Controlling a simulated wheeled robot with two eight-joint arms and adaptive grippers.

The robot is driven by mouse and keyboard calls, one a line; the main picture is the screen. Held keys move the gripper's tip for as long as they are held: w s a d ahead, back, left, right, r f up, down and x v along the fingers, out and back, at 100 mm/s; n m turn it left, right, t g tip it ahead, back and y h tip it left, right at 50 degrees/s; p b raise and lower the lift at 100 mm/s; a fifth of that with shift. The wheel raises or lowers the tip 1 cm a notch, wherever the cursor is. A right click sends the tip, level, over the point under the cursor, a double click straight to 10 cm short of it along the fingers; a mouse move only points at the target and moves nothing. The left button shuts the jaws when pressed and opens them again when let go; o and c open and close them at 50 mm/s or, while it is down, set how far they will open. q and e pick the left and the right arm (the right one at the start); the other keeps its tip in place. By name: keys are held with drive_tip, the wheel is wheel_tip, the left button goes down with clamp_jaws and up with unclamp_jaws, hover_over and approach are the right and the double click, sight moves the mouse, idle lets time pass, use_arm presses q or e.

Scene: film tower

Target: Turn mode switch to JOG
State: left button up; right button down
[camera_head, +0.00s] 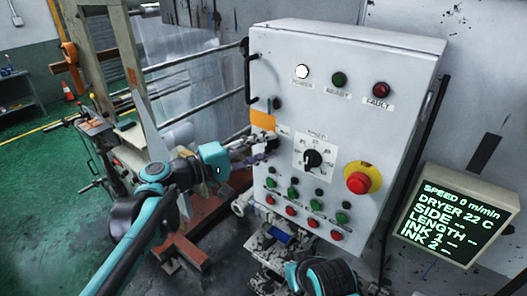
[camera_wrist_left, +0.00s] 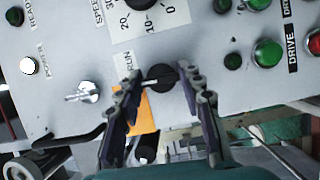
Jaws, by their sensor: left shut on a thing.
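My left gripper (camera_wrist_left: 161,80) is shut on the knob, with one finger on each side. In the head view my left gripper (camera_head: 264,148) is at the panel's left edge, below an orange label (camera_head: 262,120), and hides most of the switch. My right arm shows at the bottom of the head view; its jaws are not clear.
A speed dial (camera_head: 312,160) is right of the switch, with a red emergency stop (camera_head: 357,183) beyond it. Green and red buttons (camera_head: 293,193) sit below. A silver key (camera_wrist_left: 84,92) is near the left finger. A display (camera_head: 459,216) stands at right.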

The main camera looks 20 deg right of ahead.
use_arm(q)
drive_tip(key=shift+n, duration=0.3)
drive_tip(key=o, duration=1.2)
drive_tip(key=shift+w, duration=0.1)
drive_tip(key=shift+c, duration=0.2)
drive_tip(key=shift+a, duration=0.1)
drive_tip(key=v, duration=1.2)
drive_tip(key=shift+f, duration=0.15)
